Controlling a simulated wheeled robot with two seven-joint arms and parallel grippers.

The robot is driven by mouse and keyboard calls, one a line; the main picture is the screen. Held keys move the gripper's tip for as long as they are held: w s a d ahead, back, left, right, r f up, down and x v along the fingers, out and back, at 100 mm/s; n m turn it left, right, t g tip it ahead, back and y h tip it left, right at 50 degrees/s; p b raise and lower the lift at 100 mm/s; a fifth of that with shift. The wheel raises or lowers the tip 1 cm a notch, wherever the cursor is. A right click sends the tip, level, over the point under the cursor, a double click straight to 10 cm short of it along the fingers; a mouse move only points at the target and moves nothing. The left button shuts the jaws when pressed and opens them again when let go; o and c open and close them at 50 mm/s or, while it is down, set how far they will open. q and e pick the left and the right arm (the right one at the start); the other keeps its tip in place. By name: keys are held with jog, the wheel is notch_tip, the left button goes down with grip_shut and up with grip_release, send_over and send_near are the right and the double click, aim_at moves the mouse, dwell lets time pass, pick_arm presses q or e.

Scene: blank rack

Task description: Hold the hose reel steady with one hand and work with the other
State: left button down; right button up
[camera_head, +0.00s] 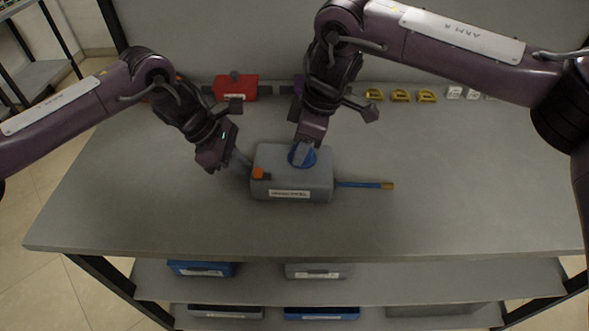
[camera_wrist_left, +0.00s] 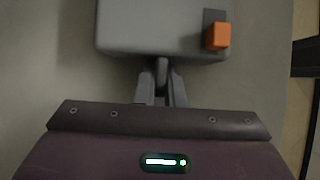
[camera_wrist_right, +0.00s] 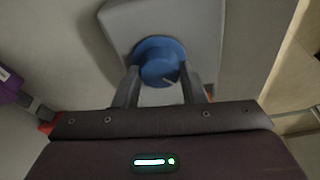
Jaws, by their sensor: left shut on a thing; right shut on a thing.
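The hose reel is a grey box (camera_head: 291,178) with a label on its front, standing near the middle of the table. It has a blue knob (camera_wrist_right: 160,62) with a pale mark on top and an orange block (camera_head: 260,173) at its left front corner. A blue hose (camera_head: 357,184) with a brownish tip sticks out to the right. My left gripper (camera_wrist_left: 162,88) is shut on a small grey handle (camera_wrist_left: 161,68) on the box's left side. My right gripper (camera_head: 303,151) is shut on the blue knob from above, one finger on each side.
A red box (camera_head: 235,86) stands at the back of the table, with several yellow pieces (camera_head: 399,96) and white blocks (camera_head: 454,93) to its right. Bins, such as a blue one (camera_head: 201,268), sit on the shelves below. The table's front and right are clear.

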jog(key=m+t, duration=0.1)
jog(key=m, duration=0.5)
jog(key=shift+h, duration=0.3)
jog(key=o, duration=0.7)
jog(key=shift+o, duration=0.2)
